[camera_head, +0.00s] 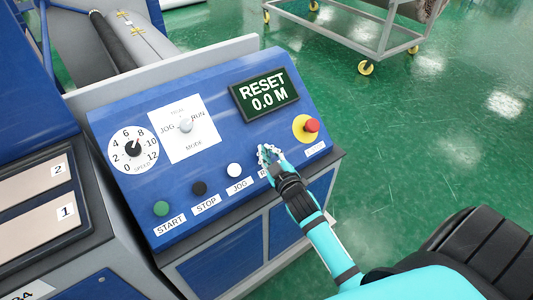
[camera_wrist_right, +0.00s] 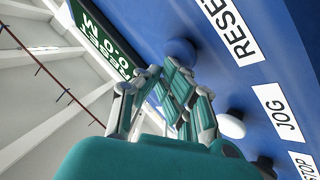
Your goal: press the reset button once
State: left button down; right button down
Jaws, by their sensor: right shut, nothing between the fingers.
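The blue reset button (camera_wrist_right: 180,52) shows in the right wrist view beside the RESET label (camera_wrist_right: 230,30). In the head view my right gripper covers the button and most of its label. My right gripper (camera_head: 267,152) is over the panel's lower right part, right of the white JOG button (camera_head: 234,170). In the right wrist view its fingers (camera_wrist_right: 165,78) are shut and empty, with the tips close to the blue button; I cannot tell whether they touch it. The display (camera_head: 264,95) reads "RESET 0.0 M". My left gripper is not in view.
The blue panel (camera_head: 215,125) also carries a red emergency knob (camera_head: 312,125) on yellow, a black STOP button (camera_head: 199,188), a green START button (camera_head: 161,208), a speed dial (camera_head: 132,148) and a mode switch (camera_head: 185,125). A wheeled cart (camera_head: 365,40) stands behind on open green floor.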

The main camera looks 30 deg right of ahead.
jog(key=shift+w+f+b, duration=0.3)
jog(key=shift+f, duration=0.15)
dwell(0.4)
dwell(0.3)
jog(key=shift+s+r+p, duration=0.8)
jog(key=shift+r+p, duration=0.25)
jog(key=shift+p, duration=0.25)
jog(key=s+r+p, duration=0.1)
jog(key=r+p, duration=0.1)
jog(key=s+r+p, duration=0.2)
jog(key=p, duration=0.1)
jog(key=shift+s+d, duration=0.15)
jog(key=shift+d, duration=0.05)
jog(key=shift+f, duration=0.1)
